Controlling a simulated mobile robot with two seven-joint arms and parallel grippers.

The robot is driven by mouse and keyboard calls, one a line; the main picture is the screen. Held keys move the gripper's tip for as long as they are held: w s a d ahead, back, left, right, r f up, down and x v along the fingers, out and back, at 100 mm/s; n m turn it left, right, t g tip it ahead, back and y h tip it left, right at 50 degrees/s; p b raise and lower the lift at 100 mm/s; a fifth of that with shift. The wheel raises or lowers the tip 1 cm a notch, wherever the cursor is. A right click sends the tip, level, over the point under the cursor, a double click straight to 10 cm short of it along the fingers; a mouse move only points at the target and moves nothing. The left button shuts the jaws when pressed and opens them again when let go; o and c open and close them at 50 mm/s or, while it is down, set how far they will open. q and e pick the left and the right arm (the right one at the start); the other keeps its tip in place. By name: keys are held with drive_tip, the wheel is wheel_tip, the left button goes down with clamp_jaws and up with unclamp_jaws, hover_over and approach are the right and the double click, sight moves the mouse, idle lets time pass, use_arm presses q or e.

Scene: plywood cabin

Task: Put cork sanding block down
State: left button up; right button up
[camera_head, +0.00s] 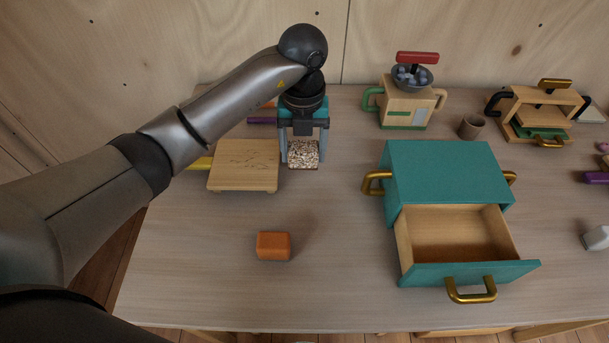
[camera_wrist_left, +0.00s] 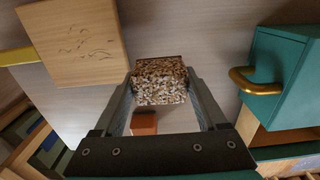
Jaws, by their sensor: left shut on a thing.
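The cork sanding block (camera_head: 303,154) is a speckled brown and white block. My left gripper (camera_head: 304,150) is shut on it, with one finger on each side. The block is just right of the wooden board, and whether it touches the table is hard to tell. In the left wrist view the cork block (camera_wrist_left: 161,81) sits between the fingertips of my left gripper (camera_wrist_left: 160,92). My right gripper is in neither view.
A low wooden board (camera_head: 243,165) stands left of the block. An orange block (camera_head: 273,246) lies nearer the front. A teal cabinet (camera_head: 445,172) with its drawer (camera_head: 462,238) pulled open and empty stands right. The table (camera_head: 335,215) between is clear.

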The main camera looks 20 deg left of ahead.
sight(304, 184)
use_arm(q)
drive_tip(key=shift+f, duration=0.95)
drive_tip(key=shift+f+b, duration=0.3)
drive_tip(key=shift+f, duration=0.6)
drive_tip(key=shift+f+b, duration=0.4)
drive_tip(key=shift+f, duration=1.35)
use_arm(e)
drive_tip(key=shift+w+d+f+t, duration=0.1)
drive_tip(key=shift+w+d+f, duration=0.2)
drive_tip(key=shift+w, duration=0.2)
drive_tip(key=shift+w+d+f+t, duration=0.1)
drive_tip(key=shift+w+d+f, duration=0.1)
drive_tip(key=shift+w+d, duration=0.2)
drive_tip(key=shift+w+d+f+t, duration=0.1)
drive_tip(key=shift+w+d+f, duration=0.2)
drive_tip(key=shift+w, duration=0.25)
use_arm(q)
drive_tip(key=shift+f, duration=0.1)
drive_tip(key=o, duration=1.3)
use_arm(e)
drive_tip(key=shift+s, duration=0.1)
